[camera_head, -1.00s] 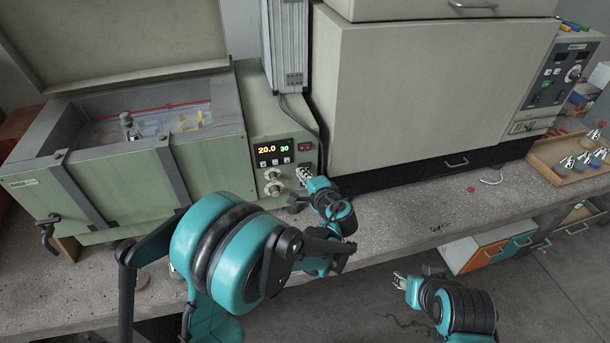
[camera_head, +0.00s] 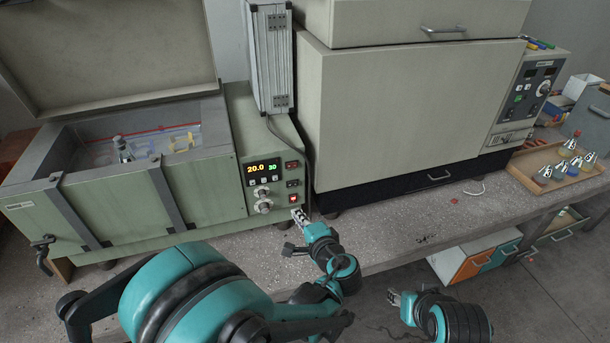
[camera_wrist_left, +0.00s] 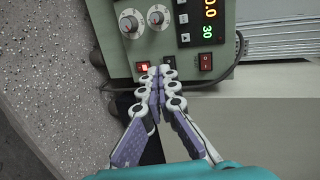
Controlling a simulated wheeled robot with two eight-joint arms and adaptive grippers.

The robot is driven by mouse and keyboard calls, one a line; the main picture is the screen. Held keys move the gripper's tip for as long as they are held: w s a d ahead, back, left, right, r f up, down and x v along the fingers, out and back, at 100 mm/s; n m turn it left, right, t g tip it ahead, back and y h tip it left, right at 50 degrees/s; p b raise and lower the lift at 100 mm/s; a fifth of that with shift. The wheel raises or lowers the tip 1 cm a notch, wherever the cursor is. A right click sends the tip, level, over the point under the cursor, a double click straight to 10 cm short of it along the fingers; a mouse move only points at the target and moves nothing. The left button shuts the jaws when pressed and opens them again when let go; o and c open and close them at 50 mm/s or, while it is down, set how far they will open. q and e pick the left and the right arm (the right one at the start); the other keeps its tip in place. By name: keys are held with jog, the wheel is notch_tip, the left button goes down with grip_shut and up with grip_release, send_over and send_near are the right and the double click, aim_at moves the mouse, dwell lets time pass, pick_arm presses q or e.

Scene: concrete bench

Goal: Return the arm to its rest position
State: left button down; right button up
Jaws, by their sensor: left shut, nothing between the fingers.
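My left gripper (camera_head: 299,216) is shut and empty, just in front of the lower right corner of the green water bath's control panel (camera_head: 277,185). In the left wrist view its two fingers (camera_wrist_left: 157,78) meet at the tips, below a lit red switch (camera_wrist_left: 143,67) and a dark switch. The lit switch also shows in the head view (camera_head: 293,198). The panel display reads 20.0 and 30. My right gripper (camera_head: 394,298) is low at the bottom right, over the floor and clear of the bench; its finger opening is too small to tell.
The bath's lid (camera_head: 110,50) stands open, with glassware inside. A large beige oven (camera_head: 400,110) stands right of the bath. A wooden tray (camera_head: 540,165) with several flasks is on the right. The bench front strip (camera_head: 400,225) is mostly clear.

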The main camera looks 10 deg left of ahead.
pick_arm(q)
jog(key=s+a+n+g+h, duration=0.3)
jog(key=s+a+n+g, duration=0.15)
jog(key=s+a, duration=0.45)
jog(key=s+n+h, duration=0.4)
jog(key=s+n, duration=0.3)
jog(key=s, duration=0.4)
jog(key=shift+s+a+r+g, duration=0.2)
jog(key=shift+a+r+g, duration=0.15)
jog(key=shift+a+g, duration=0.1)
jog(key=shift+n, duration=0.25)
